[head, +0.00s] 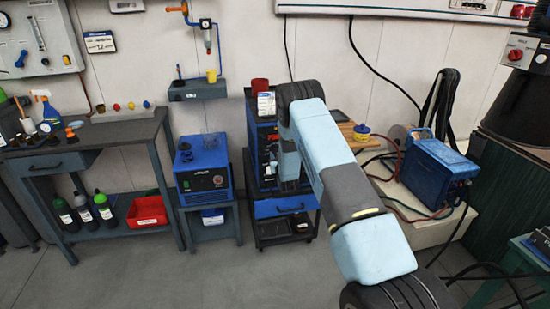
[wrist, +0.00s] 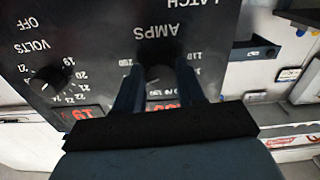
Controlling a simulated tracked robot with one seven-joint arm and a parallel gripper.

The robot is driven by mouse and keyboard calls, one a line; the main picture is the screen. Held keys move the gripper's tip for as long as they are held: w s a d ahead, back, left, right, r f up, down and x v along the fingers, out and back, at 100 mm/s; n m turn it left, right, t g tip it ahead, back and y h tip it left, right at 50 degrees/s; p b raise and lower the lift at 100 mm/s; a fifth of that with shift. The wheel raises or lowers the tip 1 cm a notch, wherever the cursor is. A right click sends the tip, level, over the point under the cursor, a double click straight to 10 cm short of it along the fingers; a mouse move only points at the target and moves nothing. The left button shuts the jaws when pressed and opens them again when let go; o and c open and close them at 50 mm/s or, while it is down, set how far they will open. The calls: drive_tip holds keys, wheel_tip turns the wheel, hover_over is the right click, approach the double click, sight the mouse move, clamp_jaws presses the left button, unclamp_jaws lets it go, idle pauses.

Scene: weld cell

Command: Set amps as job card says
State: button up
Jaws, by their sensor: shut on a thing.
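In the wrist view the dark control panel (wrist: 95,45) appears upside down. My gripper (wrist: 157,76) is shut on the AMPS knob (wrist: 158,72), one finger on each side of it. The scale numbers around the knob are partly covered by the fingers. A red AMPS display (wrist: 160,104) is mostly hidden by my gripper and cannot be read. The VOLTS knob (wrist: 46,82) sits to the left, with a red display (wrist: 80,113) starting with 19.
A red mug (head: 260,85) stands on the welder. A blue box unit (head: 203,178) on a stand is to the left, and a workbench (head: 110,132) farther left. A blue case (head: 436,172) with cables is at the right. Grey floor lies open in front.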

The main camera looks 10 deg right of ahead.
drive_tip(key=shift+s+d+f+m, duration=0.1)
drive_tip(key=shift+s+f+m, duration=0.05)
drive_tip(key=shift+f+m, duration=0.2)
idle(0.3)
drive_tip(key=o, duration=0.8)
drive_tip(key=shift+c, duration=0.2)
drive_tip(key=shift+o, duration=1.3)
drive_tip(key=shift+r, duration=0.15)
drive_tip(key=s, duration=1.3)
drive_tip(key=shift+s, duration=0.25)
